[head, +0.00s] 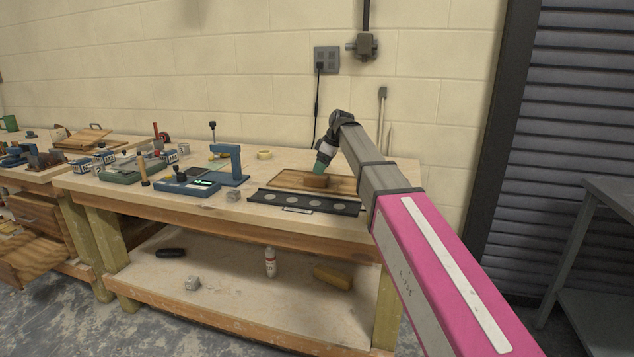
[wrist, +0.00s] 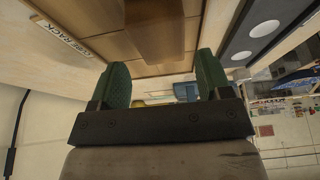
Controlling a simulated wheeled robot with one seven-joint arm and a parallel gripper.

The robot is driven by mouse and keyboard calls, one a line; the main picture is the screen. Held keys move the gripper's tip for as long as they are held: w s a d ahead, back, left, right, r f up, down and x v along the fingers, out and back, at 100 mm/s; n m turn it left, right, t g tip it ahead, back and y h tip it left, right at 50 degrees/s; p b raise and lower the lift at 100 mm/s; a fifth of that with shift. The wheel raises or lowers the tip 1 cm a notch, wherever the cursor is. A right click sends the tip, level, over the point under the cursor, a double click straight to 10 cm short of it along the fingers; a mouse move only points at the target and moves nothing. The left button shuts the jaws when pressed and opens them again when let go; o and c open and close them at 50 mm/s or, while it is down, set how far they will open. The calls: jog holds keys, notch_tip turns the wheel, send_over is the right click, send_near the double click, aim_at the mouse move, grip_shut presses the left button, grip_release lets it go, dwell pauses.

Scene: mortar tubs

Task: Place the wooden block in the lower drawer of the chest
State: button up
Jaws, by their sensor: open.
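The wooden block (head: 316,181) is a brown block lying on a wooden tray (head: 347,184) on the right part of the workbench. My gripper (head: 322,165) is just above the block, pointing down, its green fingers apart and empty. In the wrist view, the block (wrist: 155,36) shows beyond and between the fingertips of my gripper (wrist: 163,75); whether they touch it is unclear. The chest (head: 36,212) is at the far left under another bench, partly cut off by the picture edge. Its lower drawer (head: 38,258) appears pulled out; its inside is hard to make out.
A dark strip with round pale discs (head: 308,203) lies in front of the tray. A blue clamp-like stand (head: 228,163) and several tools stand further left. The shelf below holds a bottle (head: 270,262) and a tan block (head: 333,277). A grey metal table (head: 600,240) stands right.

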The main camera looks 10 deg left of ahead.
aim_at(316, 176)
jog(key=shift+x, duration=2.65)
jog(key=shift+r, duration=0.1)
jog(key=c, duration=0.8)
